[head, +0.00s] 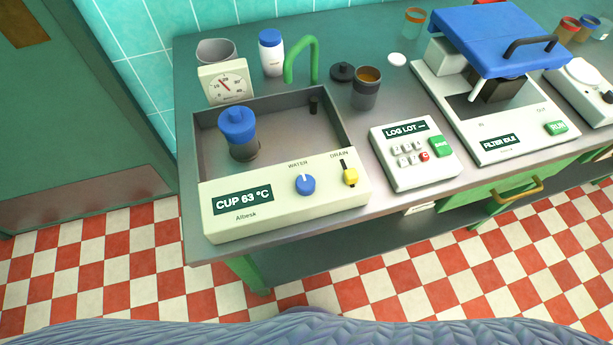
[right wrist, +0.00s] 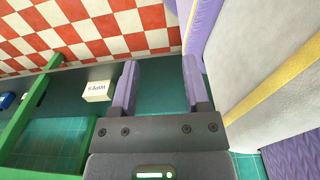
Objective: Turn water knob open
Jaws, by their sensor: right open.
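The blue water knob (head: 305,184) is on the sloped front panel (head: 270,203) of the sink unit in the head view, under the label WATER. A white mark on it points roughly upward. The yellow drain lever (head: 350,176) sits to its right. The green spout (head: 302,60) arches behind the basin; no water stream is visible. A cup with a blue lid (head: 238,124) stands in the basin, and the display (head: 243,200) reads CUP 63 °C. My right gripper (right wrist: 160,85) is open and empty in the right wrist view, away from the knob. My left gripper is not in view.
A keypad box (head: 412,153) stands right of the sink, and a filter machine with a blue lid (head: 495,40) stands farther right. A dark cup (head: 366,88) and bottle (head: 271,52) stand behind. The space before the front panel is clear.

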